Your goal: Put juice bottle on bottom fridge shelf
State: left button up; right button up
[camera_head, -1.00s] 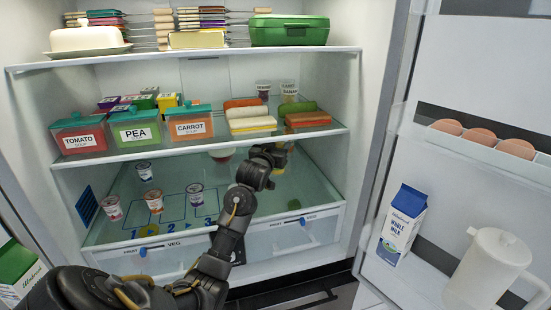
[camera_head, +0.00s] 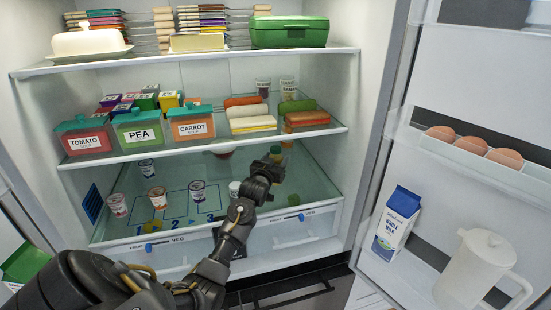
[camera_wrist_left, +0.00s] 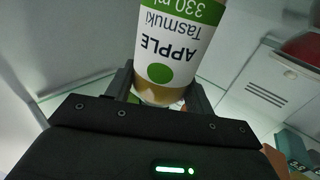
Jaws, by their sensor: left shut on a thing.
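The juice bottle (camera_wrist_left: 168,45) has a white label reading "APPLE Tasmuki" with a green band and a green dot. It fills the top middle of the left wrist view, between the fingers of my left gripper (camera_wrist_left: 168,92). In the head view my left gripper (camera_head: 268,168) is over the right part of the bottom fridge shelf (camera_head: 300,185), and only a green bit of the bottle (camera_head: 276,150) shows past it. My left gripper is shut on the bottle. I cannot tell whether the bottle touches the shelf. My right gripper is not in view.
Several small cups (camera_head: 157,198) stand on the left and middle of the bottom shelf, near printed numbers. Soup containers (camera_head: 139,135) and sandwiches fill the shelf above. Drawers (camera_head: 290,232) sit below. The open door at right holds eggs, a milk carton (camera_head: 397,224) and a white jug (camera_head: 478,268).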

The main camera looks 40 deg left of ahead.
pick_arm(q)
jog(key=o, duration=1.2)
jog(key=shift+f, duration=0.15)
jog(key=b+v, duration=0.1)
jog(key=v, duration=0.5)
jog(key=b+v, duration=0.2)
jog(key=v, duration=0.4)
jog(key=shift+r, duration=0.25)
